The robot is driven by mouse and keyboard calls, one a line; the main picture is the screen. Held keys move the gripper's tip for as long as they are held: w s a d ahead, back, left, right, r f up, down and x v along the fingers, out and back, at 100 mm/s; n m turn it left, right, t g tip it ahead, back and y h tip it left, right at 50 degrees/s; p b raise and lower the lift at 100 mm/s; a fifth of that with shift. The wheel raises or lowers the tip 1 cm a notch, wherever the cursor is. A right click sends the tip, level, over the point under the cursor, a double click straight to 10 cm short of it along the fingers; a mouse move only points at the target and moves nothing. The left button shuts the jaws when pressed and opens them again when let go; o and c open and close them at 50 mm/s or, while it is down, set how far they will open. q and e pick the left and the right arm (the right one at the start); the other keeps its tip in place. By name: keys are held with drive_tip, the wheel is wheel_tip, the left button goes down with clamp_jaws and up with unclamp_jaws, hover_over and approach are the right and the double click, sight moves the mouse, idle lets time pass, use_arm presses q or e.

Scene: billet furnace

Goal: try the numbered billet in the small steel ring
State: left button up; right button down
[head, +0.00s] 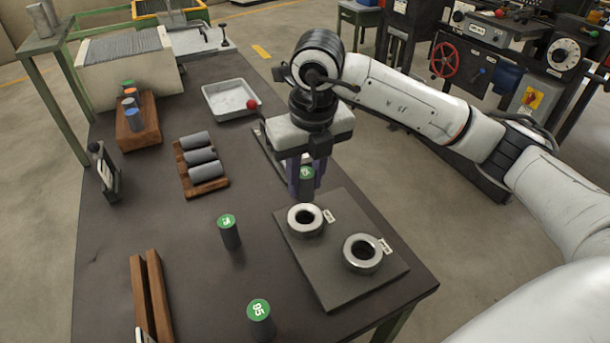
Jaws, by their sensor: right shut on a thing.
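My right gripper (306,188) points down, shut on a dark billet (307,190) with a green numbered top; its number is too small to read. The fingers partly hide the billet, which appears upright. It shows just above and behind the smaller steel ring (293,223) in the picture; the exact gap is unclear. The larger steel ring (348,262) lies to the right on the same dark plate (333,285). Both rings have small white tags. Two more green-topped numbered billets stand on the table, one near the middle (230,234) and one at the front (261,321). My left gripper is out of view.
A wooden rack with grey cylinders (206,171), a wooden block with colored-top pieces (128,112) and a pale tray (230,98) stand farther back. Wooden rails (151,300) lie front left. A dark stand (106,175) is at the left edge. The table's (185,240) centre-left is free.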

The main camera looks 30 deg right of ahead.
sight(307, 178)
drive_tip(key=shift+f+b, duration=1.6)
drive_tip(key=shift+f, duration=0.95)
drive_tip(key=shift+f+b, duration=1)
drive_tip(key=shift+f, duration=0.1)
drive_tip(key=shift+s+f, duration=0.1)
drive_tip(key=shift+f, duration=0.05)
drive_tip(key=c, duration=1.3)
unclamp_jaws()
drive_tip(key=shift+s+d+f, duration=0.1)
drive_tip(key=shift+d, duration=0.05)
drive_tip(key=r, duration=0.3)
drive_tip(key=s+r, duration=0.1)
drive_tip(key=r, duration=0.6)
drive_tip(key=shift+s+a+r, duration=0.15)
drive_tip(key=shift+a+r, duration=0.2)
